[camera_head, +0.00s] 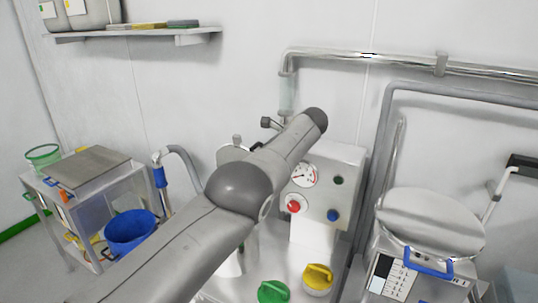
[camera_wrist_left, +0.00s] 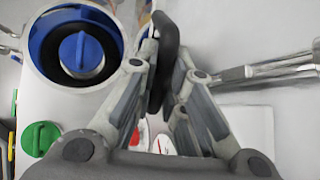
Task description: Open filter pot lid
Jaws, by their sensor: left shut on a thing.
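In the left wrist view, my left gripper (camera_wrist_left: 165,75) is shut on a dark, thick handle-like piece (camera_wrist_left: 167,35). Beside it at upper left is a round steel pot (camera_wrist_left: 42,72) with a blue inside and a blue knob (camera_wrist_left: 82,54) in a black ring. No lid covers the pot's mouth there. In the head view my left arm hides the gripper and most of the pot. A pale, round, raised plate (camera_head: 228,154), perhaps the lid, shows behind the arm with a small knob on top; I cannot tell its tilt. My right gripper is not in view.
A control box (camera_head: 335,180) with gauge and buttons stands behind the arm. Green (camera_head: 273,293) and yellow (camera_head: 318,278) knobs lie in front. Pipes run along the wall.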

